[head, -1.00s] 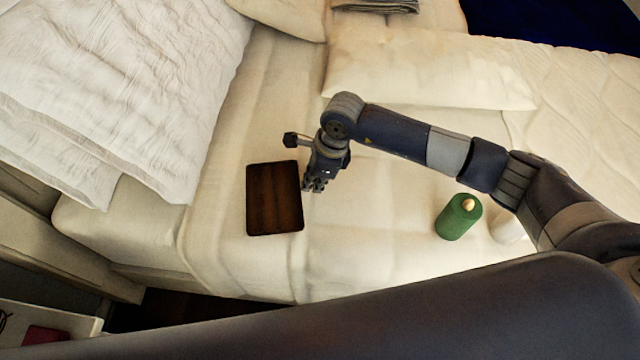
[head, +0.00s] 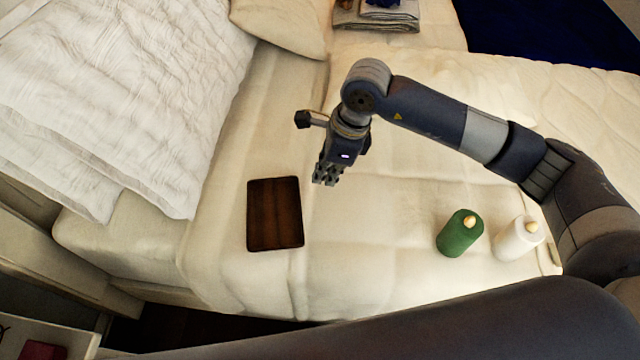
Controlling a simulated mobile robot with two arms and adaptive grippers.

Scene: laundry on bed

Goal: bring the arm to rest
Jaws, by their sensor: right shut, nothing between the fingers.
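My right gripper (head: 326,180) shows near the middle of the head view, with its arm coming in from the right. Its fingers are shut and empty and point down above the bed (head: 365,255). It is up and to the right of a dark brown wooden board (head: 275,214) that lies flat on the bed, and it is apart from the board. My left gripper is not in the picture.
White pillows (head: 120,90) lie at the left. Folded grey cloths (head: 376,20) lie at the top. An open drawer (head: 60,338) is at the lower left.

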